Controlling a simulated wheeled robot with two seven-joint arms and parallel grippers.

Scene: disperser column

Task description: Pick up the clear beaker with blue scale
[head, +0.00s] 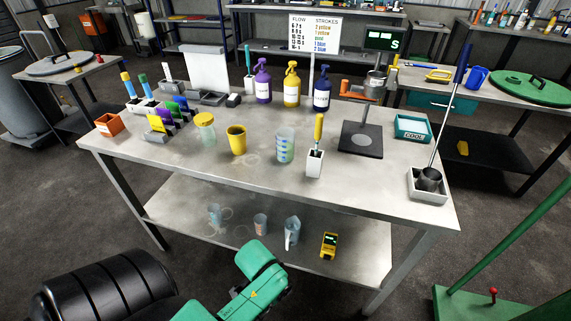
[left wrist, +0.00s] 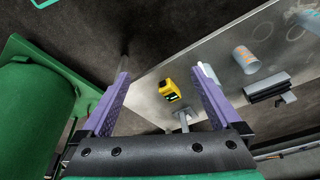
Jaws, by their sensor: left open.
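The clear beaker with blue scale (head: 285,145) stands upright on the upper tabletop in the head view, between the yellow cup and a white holder. Its bands look blue and green. My left gripper (left wrist: 160,73) shows in the left wrist view with its two purple fingers spread wide and nothing between them. It is apart from the beaker, which I cannot make out in that view. In the head view a green link of my arm shows low in front of the table, but no fingertips are visible. My right gripper is in neither view.
A yellow cup (head: 237,140) and a white holder with a yellow-handled tool (head: 314,162) flank the beaker. Several pump bottles stand behind. The lower shelf holds a yellow device (head: 329,245), a pitcher (head: 291,233) and an orange-marked beaker (head: 260,225).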

